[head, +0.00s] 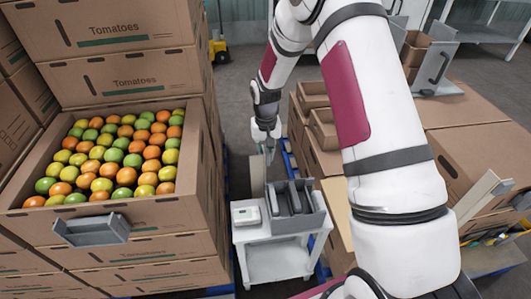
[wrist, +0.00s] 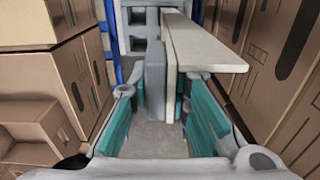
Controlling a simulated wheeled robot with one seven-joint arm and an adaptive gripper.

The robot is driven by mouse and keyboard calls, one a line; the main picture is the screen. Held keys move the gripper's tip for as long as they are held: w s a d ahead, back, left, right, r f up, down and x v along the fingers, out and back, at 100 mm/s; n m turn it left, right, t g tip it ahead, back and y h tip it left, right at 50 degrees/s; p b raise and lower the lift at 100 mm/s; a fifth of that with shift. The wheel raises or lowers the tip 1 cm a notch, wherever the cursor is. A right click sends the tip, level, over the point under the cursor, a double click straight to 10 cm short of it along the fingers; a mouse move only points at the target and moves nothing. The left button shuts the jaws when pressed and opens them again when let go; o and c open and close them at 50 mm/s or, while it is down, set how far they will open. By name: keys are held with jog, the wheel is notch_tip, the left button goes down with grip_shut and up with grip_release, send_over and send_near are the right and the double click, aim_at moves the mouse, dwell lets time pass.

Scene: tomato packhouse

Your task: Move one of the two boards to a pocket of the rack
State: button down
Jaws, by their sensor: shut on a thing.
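My gripper (head: 266,136) hangs above the floor behind the small white table, between the box stacks. I cannot tell whether the two are one piece. In the head view, the held piece is small and partly hidden. A grey rack (head: 310,222) with dark upright dividers or plates stands on the table, nearer the camera than my gripper. Its pockets are hard to make out.
A small white device (head: 247,213) sits left of the rack on the white table (head: 275,262). An open crate of tomatoes (head: 30,222) with a grey bracket (head: 92,231) stands left. Cardboard boxes (head: 465,110) fill the right, leaving a narrow gap. A grey holder (head: 436,65) stands on them.

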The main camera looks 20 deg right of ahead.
jog(key=shift+f, duration=0.25)
jog(key=c, duration=1.4)
grip_release()
jog(key=shift+c, duration=0.2)
jog(key=shift+r, duration=0.1)
jog(key=shift+r+p, duration=1.85)
jog(key=shift+r, duration=2.05)
jog(key=shift+r, duration=0.1)
